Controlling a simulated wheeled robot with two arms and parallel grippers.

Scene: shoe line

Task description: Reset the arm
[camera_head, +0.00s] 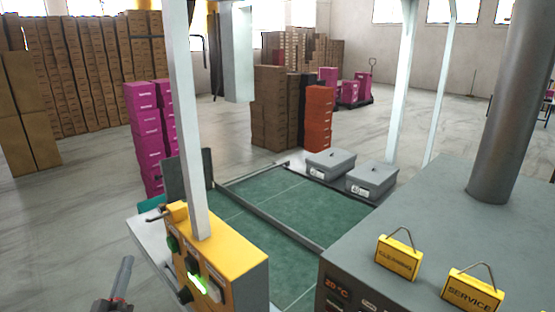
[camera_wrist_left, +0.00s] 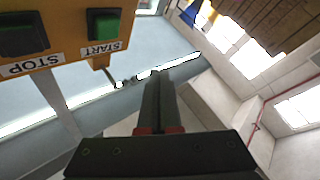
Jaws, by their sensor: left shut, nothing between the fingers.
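My left gripper (camera_head: 122,280) is at the bottom left of the head view, left of and apart from the yellow control box (camera_head: 240,262). In the left wrist view its dark fingers (camera_wrist_left: 158,100) are closed together with nothing between them. The rest of my left arm is hidden below the head view. My right gripper is not in view.
A green work surface (camera_head: 270,215) lies beyond the box, with two grey lidded boxes (camera_head: 330,163) at its far edge. A grey machine housing (camera_head: 430,230) with yellow CLEANING and SERVICE signs is at right. Open floor lies left.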

